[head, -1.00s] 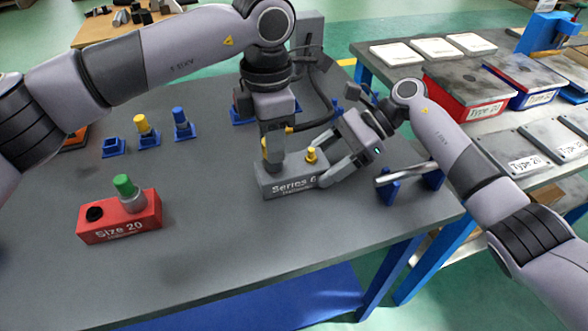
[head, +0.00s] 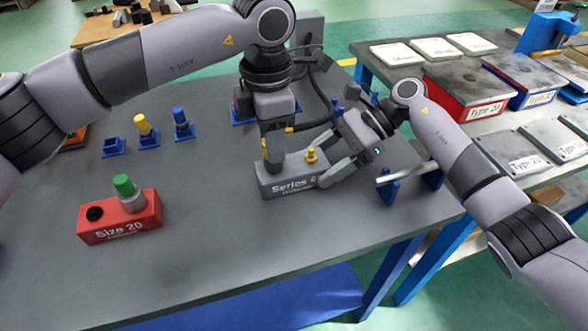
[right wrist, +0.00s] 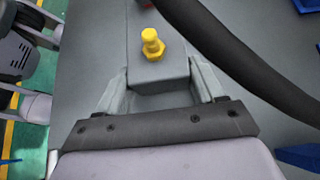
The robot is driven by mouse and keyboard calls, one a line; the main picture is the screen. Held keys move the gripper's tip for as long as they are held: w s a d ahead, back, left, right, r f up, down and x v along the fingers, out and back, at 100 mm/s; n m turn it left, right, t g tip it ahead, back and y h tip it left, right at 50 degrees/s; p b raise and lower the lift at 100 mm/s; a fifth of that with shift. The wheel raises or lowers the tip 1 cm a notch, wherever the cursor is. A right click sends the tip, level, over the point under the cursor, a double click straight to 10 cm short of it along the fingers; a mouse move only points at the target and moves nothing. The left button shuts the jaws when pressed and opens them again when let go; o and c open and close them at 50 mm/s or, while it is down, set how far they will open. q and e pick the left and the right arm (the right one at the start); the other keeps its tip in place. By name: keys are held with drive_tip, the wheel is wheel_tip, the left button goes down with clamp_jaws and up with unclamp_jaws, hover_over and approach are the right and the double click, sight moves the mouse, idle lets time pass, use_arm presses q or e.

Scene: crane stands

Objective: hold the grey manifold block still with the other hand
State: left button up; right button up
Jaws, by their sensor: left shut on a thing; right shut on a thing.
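The grey manifold block (head: 290,186), marked "Series 6", lies flat on the table. A yellow fitting (head: 311,155) stands upright in its top and also shows in the right wrist view (right wrist: 152,44). My right gripper (head: 326,172) is shut on the block's right end. In the right wrist view its fingers press the two sides of the block (right wrist: 160,70). My left gripper (head: 273,160) points down over the block's left end, shut on a fitting there that its fingers mostly hide.
A red "Size 20" block (head: 120,221) with a green-topped fitting (head: 124,186) stands at the left. Blue stands (head: 113,147) are behind it, some with yellow or blue fittings. A metal bar on blue supports (head: 389,190) is close right of my right gripper. The front table is clear.

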use_arm(q)
drive_tip(key=shift+r, duration=0.25)
drive_tip(key=shift+r, duration=2.25)
use_arm(e)
drive_tip(key=o, duration=1.3)
drive_tip(key=shift+o, duration=0.2)
